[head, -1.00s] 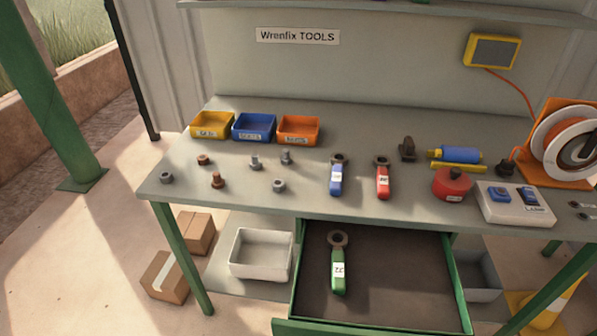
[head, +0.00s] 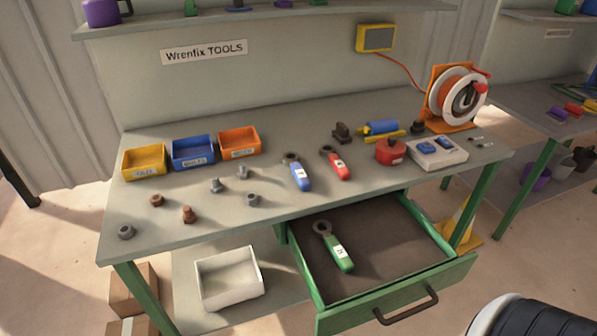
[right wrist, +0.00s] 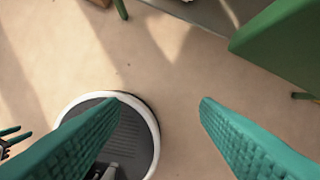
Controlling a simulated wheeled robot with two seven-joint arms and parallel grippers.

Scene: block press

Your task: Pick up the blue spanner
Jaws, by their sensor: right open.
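The blue spanner (head: 301,177) lies on the grey bench top near its front edge, with its dark ring end toward the back and a white label on its handle. The red spanner (head: 338,165) lies just right of it. A green spanner (head: 339,253) lies in the open drawer below. My right gripper (right wrist: 165,105) shows only in the right wrist view, where its two teal fingers are wide apart with only floor and part of a round white-rimmed base between and below them. It is away from the spanners.
The drawer (head: 398,304) stands pulled out in front of the bench (head: 130,205). Several loose nuts and bolts lie left of the blue spanner. Yellow (head: 145,164), blue (head: 194,153) and orange bins (head: 239,144) stand behind them.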

